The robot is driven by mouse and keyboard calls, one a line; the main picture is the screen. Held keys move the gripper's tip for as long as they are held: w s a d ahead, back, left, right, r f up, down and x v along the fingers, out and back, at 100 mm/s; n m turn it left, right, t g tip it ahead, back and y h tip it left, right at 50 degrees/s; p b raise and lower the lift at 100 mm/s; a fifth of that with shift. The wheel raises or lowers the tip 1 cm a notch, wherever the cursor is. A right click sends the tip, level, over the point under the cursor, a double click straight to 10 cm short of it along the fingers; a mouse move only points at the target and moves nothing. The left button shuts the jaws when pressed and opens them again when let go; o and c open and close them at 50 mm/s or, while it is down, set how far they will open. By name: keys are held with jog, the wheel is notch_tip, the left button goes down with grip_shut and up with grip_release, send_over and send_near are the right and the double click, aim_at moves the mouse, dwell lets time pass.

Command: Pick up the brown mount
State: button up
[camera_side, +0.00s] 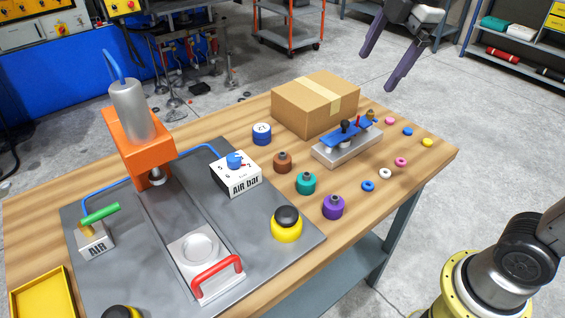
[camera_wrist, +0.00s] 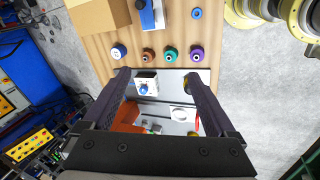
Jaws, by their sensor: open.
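The brown mount (camera_side: 282,162) is a short round piece with a dark top. It stands on the wooden table between the blue-and-white round piece (camera_side: 262,134) and the teal mount (camera_side: 306,183). A purple mount (camera_side: 333,206) stands nearer the front edge. In the wrist view the brown mount (camera_wrist: 149,54) shows beyond the fingertips, a little left of centre in the row. My gripper (camera_side: 384,65) is open and empty, high above the far right of the table in the side view. In the wrist view its fingers (camera_wrist: 157,73) are spread wide, with nothing between them at their height.
A cardboard box (camera_side: 315,103) and a grey block with a blue top (camera_side: 347,143) stand behind the mounts. The white AIR bar box (camera_side: 236,174), yellow button (camera_side: 287,224) and orange press (camera_side: 140,140) are on the grey plate. Small coloured rings lie along the right edge.

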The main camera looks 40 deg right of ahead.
jog(key=w+a+f+n+g, duration=0.1)
jog(key=w+a+f+n, duration=0.1)
jog(key=w, duration=0.3)
jog(key=w+a+f+n+g, duration=0.1)
jog(key=w+f+n, duration=0.1)
jog(key=w, duration=0.4)
jog(key=n+g, duration=0.1)
send_over(282, 153)
notch_tip(282, 153, down, 9)
jog(key=shift+g, duration=0.4)
notch_tip(282, 153, down, 11)
jog(key=shift+w+r, duration=0.15)
jog(key=shift+s+f, duration=0.15)
jog(key=shift+f, duration=1.35)
jog(key=shift+s+f, duration=0.1)
jog(key=shift+f, duration=1.35)
grip_shut()
jog(key=shift+r, duration=0.1)
